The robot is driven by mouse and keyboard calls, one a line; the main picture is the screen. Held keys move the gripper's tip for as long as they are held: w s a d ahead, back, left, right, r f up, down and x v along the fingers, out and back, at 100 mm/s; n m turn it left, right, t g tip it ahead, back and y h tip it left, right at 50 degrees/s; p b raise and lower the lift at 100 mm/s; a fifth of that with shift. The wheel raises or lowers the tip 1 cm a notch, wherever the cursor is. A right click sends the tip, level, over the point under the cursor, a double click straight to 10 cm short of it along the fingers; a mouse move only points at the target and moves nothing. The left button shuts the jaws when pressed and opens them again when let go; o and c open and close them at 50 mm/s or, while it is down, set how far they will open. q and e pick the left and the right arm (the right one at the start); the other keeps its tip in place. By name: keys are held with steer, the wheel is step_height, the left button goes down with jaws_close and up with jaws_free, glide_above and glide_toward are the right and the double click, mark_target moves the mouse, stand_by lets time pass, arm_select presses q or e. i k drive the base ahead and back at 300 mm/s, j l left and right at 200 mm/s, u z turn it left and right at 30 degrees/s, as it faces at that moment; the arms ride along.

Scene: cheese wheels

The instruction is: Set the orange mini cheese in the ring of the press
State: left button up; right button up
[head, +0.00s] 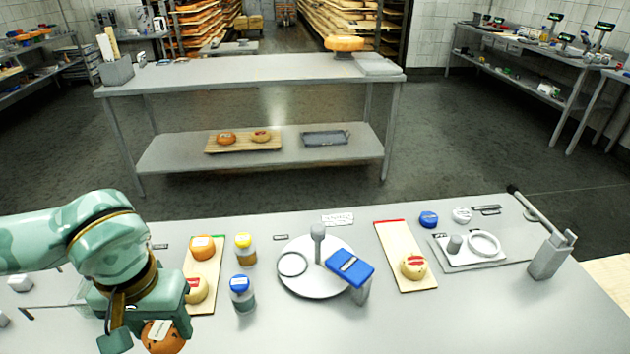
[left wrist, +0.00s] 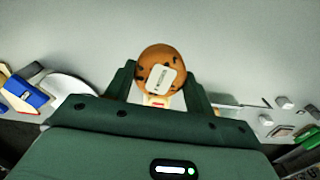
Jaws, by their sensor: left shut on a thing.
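My left gripper (head: 142,335) is shut on an orange-brown mini cheese (head: 164,340) with dark spots and a pale label. It is at the near left of the table, and the cheese also shows between the fingers in the left wrist view (left wrist: 162,66). Another orange mini cheese (head: 202,247) lies on the left board. At the right, a pale base plate (head: 460,262) carries an empty white ring (head: 484,245) and a short grey cylinder (head: 455,243). A grey post with a slanting lever (head: 548,256) stands beside it. My right gripper is not in view.
A pale cheese (head: 197,290) lies on the left board (head: 206,303). Yellow-lidded (head: 244,250) and blue-lidded (head: 242,294) jars stand beside it. A round plate (head: 311,286) with a ring and post, and a blue-topped device (head: 350,268), occupy the middle. The right board (head: 397,243) holds a yellowish cheese (head: 413,265).

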mark_target(482, 246)
steer(key=l+z, duration=0.2)
steer(key=z, duration=0.2)
steer(key=l+z, duration=0.2)
steer(key=z, duration=0.15)
steer(key=i+l+z, duration=0.1)
steer(key=z, duration=0.3)
steer(key=i+l+z, duration=0.1)
steer(key=l+z, duration=0.25)
steer(key=i+l, duration=0.35)
steer(key=l, duration=0.1)
